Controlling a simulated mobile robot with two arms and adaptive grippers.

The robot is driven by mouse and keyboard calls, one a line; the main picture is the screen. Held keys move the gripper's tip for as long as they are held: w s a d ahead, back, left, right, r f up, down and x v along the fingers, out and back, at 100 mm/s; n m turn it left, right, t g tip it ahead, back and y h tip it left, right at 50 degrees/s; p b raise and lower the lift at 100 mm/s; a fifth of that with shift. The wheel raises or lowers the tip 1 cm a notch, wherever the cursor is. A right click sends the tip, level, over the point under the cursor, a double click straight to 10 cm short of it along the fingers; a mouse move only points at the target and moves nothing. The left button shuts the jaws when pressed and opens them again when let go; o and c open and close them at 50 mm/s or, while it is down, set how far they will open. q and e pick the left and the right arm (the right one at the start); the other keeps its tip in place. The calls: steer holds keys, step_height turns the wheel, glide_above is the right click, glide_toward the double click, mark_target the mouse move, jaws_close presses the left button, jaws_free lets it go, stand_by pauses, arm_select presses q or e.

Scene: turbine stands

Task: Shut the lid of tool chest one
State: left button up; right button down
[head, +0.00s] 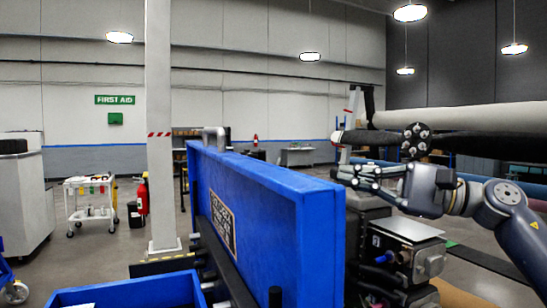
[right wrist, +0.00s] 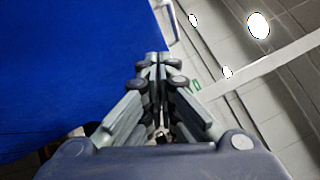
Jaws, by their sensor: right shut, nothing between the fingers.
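The blue lid (head: 262,205) of a tool chest stands raised, close to upright, with a label plate on its left face and a grey metal handle (head: 214,138) at its far end. A blue box part (head: 135,292), apparently the chest body, shows low at the left of it. My right gripper (head: 338,173) is shut and empty, just right of the lid's near top corner. In the right wrist view, the shut fingertips (right wrist: 157,58) are beside the blue lid (right wrist: 65,70); contact cannot be told. My left gripper is not in view.
Dark machinery with a metal box (head: 405,235) stands right of the lid, below my right arm. A white column (head: 160,130) rises behind at the left. A white cart (head: 90,200) and a red extinguisher (head: 143,195) stand farther back.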

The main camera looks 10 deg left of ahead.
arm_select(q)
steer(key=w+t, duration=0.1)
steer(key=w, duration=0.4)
arm_select(e)
steer(key=s+r+n+h, duration=0.2)
steer(key=s+r+n, duration=0.2)
steer(key=s+n, duration=0.1)
arm_select(q)
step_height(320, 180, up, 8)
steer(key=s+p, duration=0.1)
steer(key=p, duration=0.6)
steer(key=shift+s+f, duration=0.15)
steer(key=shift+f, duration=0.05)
arm_select(e)
steer(key=s+x, duration=0.3)
steer(key=x, duration=1)
steer(key=shift+a+g, duration=0.3)
steer(key=shift+a, duration=0.15)
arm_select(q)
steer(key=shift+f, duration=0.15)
arm_select(e)
steer(key=shift+a, duration=0.1)
